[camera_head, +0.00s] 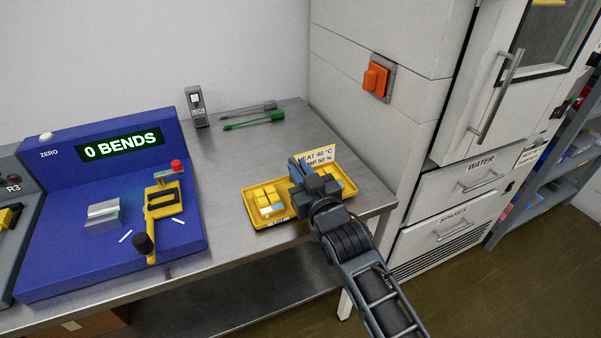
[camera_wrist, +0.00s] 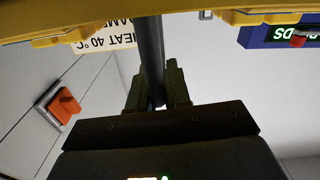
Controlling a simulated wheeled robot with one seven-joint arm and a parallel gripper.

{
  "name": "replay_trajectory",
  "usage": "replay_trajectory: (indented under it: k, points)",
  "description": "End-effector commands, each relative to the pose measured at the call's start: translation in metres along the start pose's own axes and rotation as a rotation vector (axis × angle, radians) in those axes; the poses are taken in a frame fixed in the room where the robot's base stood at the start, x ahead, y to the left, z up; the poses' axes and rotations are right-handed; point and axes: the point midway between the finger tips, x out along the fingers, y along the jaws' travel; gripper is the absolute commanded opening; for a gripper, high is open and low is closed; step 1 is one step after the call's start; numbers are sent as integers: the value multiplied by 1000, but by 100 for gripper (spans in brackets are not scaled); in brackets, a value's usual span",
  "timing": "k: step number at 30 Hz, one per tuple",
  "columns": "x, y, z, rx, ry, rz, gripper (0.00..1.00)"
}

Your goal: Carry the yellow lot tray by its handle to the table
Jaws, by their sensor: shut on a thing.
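The yellow lot tray (camera_head: 262,220) is at the right end of the steel table (camera_head: 229,174) in the head view, with small yellow pieces in its left part. I cannot tell whether it rests on the table or hangs just above it. My gripper (camera_head: 305,168) is over the tray's middle and hides part of it. In the wrist view my gripper (camera_wrist: 158,92) is shut on the dark upright handle (camera_wrist: 151,50). The tray's yellow edge (camera_wrist: 200,20) runs across the top of that view.
A blue bend tester (camera_head: 75,245) with a yellow lever stands left of the tray. A sign (camera_head: 321,156) stands behind the tray. Green and grey tools (camera_head: 253,120) lie at the back. A white cabinet (camera_head: 405,50) with an orange switch (camera_head: 376,78) stands right. Bare steel lies left of the tray.

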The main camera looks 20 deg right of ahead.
Motion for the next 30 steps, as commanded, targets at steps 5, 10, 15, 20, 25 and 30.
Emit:
replay_trajectory:
  k: [5,10,15,20,25,30]
  points:
    - [-1,-1,9,0,-15,-2,29]
    - [-1,-1,11,1,-19,-2,43]
    - [-2,-1,12,1,-20,-2,43]
    - [-2,-1,6,1,-21,-2,43]
    - [-14,0,1,1,-20,-2,43]
    - [-49,0,-2,1,-16,-2,43]
